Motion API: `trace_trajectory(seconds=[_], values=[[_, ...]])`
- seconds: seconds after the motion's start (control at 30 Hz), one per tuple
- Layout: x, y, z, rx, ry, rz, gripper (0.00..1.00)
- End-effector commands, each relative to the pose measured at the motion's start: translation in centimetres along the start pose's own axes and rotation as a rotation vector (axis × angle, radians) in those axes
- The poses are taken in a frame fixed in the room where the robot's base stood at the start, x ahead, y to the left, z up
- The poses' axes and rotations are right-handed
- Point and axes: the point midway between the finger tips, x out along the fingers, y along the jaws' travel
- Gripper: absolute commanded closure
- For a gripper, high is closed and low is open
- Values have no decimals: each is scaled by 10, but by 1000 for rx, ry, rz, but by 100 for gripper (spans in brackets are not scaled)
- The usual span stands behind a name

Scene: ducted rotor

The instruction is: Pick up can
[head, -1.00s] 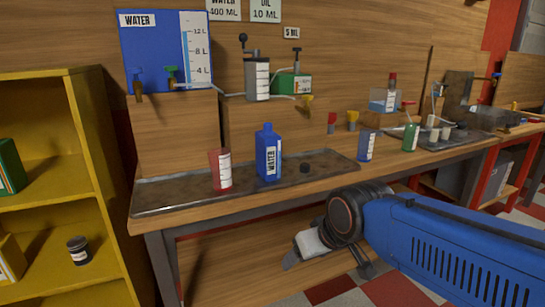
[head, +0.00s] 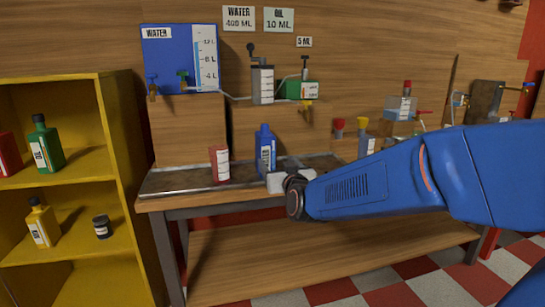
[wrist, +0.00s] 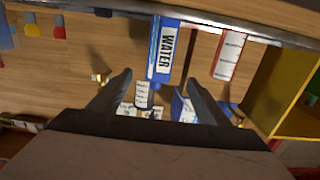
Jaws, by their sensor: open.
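The can is most likely the blue container labelled WATER (head: 265,152). It stands upright on the dark metal tray (head: 170,183) on the bench, just right of a red container (head: 219,165). My gripper (head: 274,182) is in front of the tray, close to the blue container's lower right; its fingers are hard to make out there. In the wrist view, which looks upside down, the open fingers of my gripper (wrist: 160,77) point toward the blue container (wrist: 163,52). It shows beyond and between the fingertips, and nothing is held. The red container (wrist: 229,54) is off to the right.
A yellow shelf (head: 125,130) with several bottles and a small dark jar (head: 102,227) stands at the left. The blue water tank (head: 168,60) is above the bench. The lower wooden shelf (head: 330,255) is bare.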

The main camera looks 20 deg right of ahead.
Motion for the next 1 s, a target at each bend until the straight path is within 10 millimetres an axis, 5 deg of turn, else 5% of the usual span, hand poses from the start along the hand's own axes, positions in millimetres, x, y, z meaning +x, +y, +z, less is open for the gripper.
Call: trace_trajectory(seconds=[1.0], values=[[123,1,-5,-1,21,8,30]])
